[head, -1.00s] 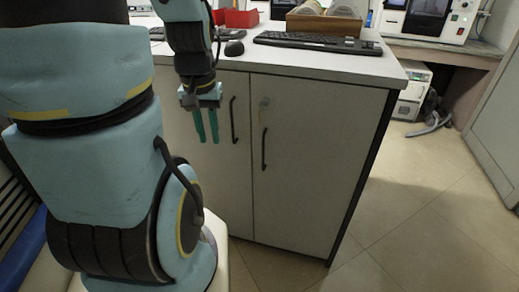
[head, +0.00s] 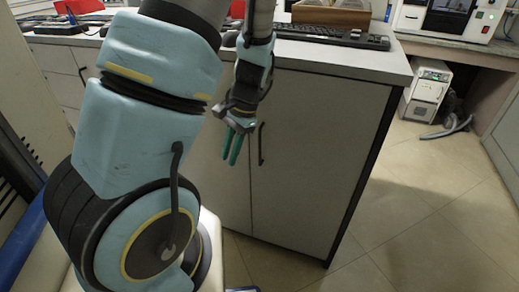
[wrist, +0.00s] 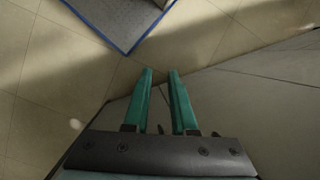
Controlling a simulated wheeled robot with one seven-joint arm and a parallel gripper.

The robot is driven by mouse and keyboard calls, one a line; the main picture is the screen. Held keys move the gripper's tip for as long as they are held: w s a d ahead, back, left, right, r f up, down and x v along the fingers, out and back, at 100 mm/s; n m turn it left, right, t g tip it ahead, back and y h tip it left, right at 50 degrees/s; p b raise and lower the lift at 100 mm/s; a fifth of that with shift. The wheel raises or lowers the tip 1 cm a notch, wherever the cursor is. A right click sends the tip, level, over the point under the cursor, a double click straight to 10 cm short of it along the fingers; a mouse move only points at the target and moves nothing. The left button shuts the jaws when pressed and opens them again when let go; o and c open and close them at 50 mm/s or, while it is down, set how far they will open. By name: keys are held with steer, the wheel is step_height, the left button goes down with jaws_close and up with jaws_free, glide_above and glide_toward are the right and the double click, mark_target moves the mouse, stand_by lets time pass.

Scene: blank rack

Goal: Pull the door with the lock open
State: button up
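The cabinet's right door (head: 308,165), the one with the lock in the earlier view, is closed. Its dark vertical handle (head: 261,144) shows just right of my gripper. The lock is now hidden behind my wrist. The left door (head: 222,185) is also closed, and its handle is hidden behind my arm. My gripper (head: 231,163) points down in front of the doors near their seam, left of the handle. Its two green fingers are apart with nothing between them in the wrist view (wrist: 160,74). I cannot tell how far they are from the door.
The countertop (head: 390,68) holds a keyboard (head: 330,36) and a brown box (head: 330,13). A white machine (head: 426,90) stands on the floor at right. Tiled floor (head: 420,200) is clear right of the cabinet. A blue-edged grey mat (wrist: 115,18) shows in the wrist view.

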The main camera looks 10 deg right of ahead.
steer(key=w+d+f+m+t+y+b, duration=0.1)
steer(key=w+d+f+m+t+y, duration=0.35)
steer(key=d+f+m, duration=0.35)
steer(key=d+r+m+t+y, duration=0.2)
steer(key=d+r+m+t, duration=0.2)
steer(key=d+m+t, duration=0.35)
steer(key=g+p, duration=0.1)
steer(key=g, duration=0.1)
glide_above(260, 163)
steer(key=f, duration=0.4)
steer(key=shift+w+f, duration=0.25)
steer(key=shift+w, duration=0.05)
jaws_close()
stand_by(0.4)
